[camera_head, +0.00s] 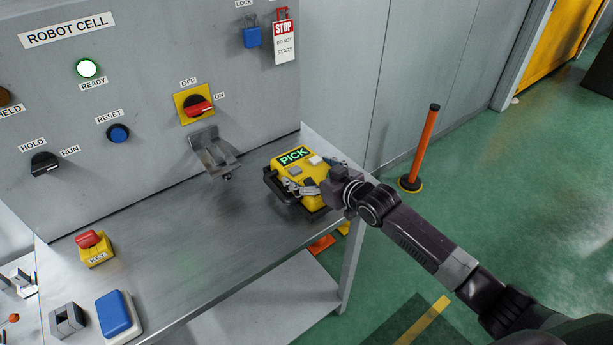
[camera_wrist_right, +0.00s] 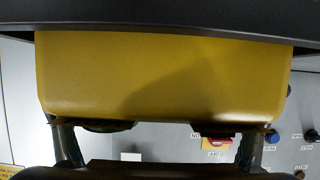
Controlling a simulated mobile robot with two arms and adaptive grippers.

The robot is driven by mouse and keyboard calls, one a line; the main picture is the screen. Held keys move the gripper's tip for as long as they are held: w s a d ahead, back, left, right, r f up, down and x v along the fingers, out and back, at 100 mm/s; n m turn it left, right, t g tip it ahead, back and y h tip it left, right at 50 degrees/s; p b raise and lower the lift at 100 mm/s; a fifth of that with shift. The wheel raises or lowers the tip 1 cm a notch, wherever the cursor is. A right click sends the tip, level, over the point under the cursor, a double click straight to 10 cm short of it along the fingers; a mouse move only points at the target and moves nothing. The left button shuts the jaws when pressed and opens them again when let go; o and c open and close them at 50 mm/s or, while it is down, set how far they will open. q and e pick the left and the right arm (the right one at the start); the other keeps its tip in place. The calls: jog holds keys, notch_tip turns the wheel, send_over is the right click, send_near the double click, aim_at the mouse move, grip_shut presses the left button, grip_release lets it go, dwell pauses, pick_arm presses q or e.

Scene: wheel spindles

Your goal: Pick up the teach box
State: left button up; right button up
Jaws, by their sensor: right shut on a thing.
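The teach box (camera_head: 298,176) is yellow with a dark frame, a screen reading PICK and pale buttons. It is at the right end of the metal bench, and I cannot tell for sure whether it touches the top. My right gripper (camera_head: 312,188) is shut on its near right side. In the right wrist view the yellow body of the teach box (camera_wrist_right: 165,75) fills the middle, with a dark finger at each lower side; the fingertips are partly hidden. My left gripper is not in view.
The metal bench (camera_head: 190,245) is mostly clear in its middle. An empty metal bracket (camera_head: 213,153) juts from the grey panel. A red-topped yellow button box (camera_head: 95,248) and a blue-topped box (camera_head: 118,316) stand at left. An orange post (camera_head: 424,145) stands on the green floor.

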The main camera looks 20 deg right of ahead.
jog(key=c, duration=0.5)
jog(key=shift+w+r, duration=0.1)
jog(key=shift+r, duration=0.1)
jog(key=shift+c, duration=0.9)
